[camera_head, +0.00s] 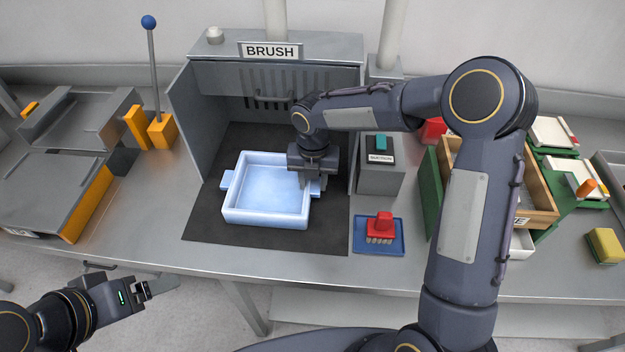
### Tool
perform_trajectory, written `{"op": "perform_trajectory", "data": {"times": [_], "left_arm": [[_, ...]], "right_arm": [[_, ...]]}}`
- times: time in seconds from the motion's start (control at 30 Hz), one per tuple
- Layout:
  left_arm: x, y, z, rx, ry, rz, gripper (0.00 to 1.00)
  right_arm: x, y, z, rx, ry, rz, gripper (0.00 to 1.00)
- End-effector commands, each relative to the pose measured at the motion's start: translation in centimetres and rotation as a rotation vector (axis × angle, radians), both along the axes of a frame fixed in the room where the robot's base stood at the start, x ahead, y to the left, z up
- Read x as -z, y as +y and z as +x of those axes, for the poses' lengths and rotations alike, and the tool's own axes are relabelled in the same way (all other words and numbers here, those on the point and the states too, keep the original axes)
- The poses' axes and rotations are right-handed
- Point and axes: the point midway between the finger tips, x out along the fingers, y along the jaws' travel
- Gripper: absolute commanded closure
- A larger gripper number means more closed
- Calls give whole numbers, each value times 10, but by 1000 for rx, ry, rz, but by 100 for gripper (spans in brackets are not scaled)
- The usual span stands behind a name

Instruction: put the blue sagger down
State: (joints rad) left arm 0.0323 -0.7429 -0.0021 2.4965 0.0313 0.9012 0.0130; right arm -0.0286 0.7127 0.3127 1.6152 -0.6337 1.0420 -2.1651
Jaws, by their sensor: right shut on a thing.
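The blue sagger (266,213) is a pale blue, open square tray with a tab on its left side and one on its right. It is over the dark mat (205,222) in front of the BRUSH booth (184,110), level and looking empty. I cannot tell whether its base touches the mat. My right gripper (314,184) reaches down from above and is shut on the sagger's right tab. The gripper hides part of that tab and the right rim. My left gripper (143,291) is low at the left, off the table's front edge, far from the sagger; its finger gap is unclear.
A red brush (380,224) lies on a blue tray (379,247) right of the mat. A grey box with a teal switch (381,141) stands behind it. A blue-knobbed lever (153,70) stands at left. Green-sided racks (433,180) and a yellow sponge (606,243) are at right.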

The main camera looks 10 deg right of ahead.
Motion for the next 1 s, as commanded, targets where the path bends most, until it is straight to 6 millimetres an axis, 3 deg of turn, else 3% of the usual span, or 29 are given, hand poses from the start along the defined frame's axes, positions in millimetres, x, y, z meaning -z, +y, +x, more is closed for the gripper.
{"op": "perform_trajectory", "data": {"times": [0.4, 0.43, 0.6, 0.87, 1.0], "left_arm": [[1, 0, 0, 0, 0, 0, 18], [1, 0, 0, 0, 0, 0, 18], [1, 0, 0, 0, 0, 0, 18], [0, 0, 0, 0, 0, 0, 18], [0, 0, 0, 0, 0, 0, 18]], "right_arm": [[6, 1, 1, 0, -4, 4, 100], [7, 0, 0, 0, 0, 1, 64], [7, 0, 0, 0, 0, 1, 43], [6, 0, 0, -1, -1, 1, 43], [-4, 0, 1, 0, -4, 1, 43]]}}
